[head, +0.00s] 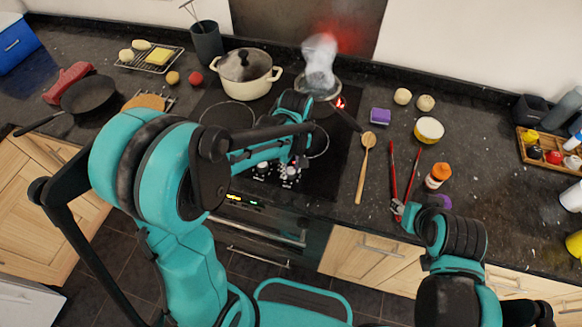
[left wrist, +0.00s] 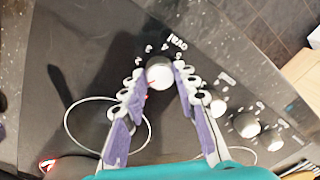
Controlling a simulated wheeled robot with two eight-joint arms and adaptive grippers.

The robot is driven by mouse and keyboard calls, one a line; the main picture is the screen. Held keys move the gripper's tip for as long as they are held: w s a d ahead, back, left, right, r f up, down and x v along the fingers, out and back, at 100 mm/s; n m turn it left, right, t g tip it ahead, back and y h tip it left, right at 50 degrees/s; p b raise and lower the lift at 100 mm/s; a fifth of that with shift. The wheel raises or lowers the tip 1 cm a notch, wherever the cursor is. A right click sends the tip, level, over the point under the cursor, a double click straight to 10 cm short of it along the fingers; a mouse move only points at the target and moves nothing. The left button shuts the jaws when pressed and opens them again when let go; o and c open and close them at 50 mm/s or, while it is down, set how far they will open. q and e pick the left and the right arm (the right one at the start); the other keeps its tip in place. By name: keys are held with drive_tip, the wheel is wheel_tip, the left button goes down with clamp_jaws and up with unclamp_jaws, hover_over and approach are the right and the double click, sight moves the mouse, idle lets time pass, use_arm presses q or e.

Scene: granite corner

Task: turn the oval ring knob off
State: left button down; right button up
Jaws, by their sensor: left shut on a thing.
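The knob marked "oval" (left wrist: 159,72) is a round pale knob on the dark cooktop, with numbers printed around it. My left gripper (left wrist: 160,76) has its two purple-padded fingers on either side of it, closed on it. In the head view my left gripper (head: 302,160) reaches down at the front of the cooktop (head: 325,180) and hides this knob. More knobs (head: 263,168) show beside it in the head view. A steaming pan (head: 318,88) stands at the back right of the cooktop, with a red glow beside it.
A cream lidded pot (head: 246,75) stands at the back left of the cooktop. The steaming pan's handle points toward the front right.

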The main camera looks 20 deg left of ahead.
sight(291, 169)
use_arm(q)
drive_tip(key=n, duration=0.6)
drive_tip(key=shift+n, duration=0.4)
idle(0.3)
drive_tip(key=c, duration=1.2)
unclamp_jaws()
drive_tip(key=shift+o, duration=0.2)
wheel_tip(291, 169, up, 12)
drive_tip(key=shift+w, duration=0.25)
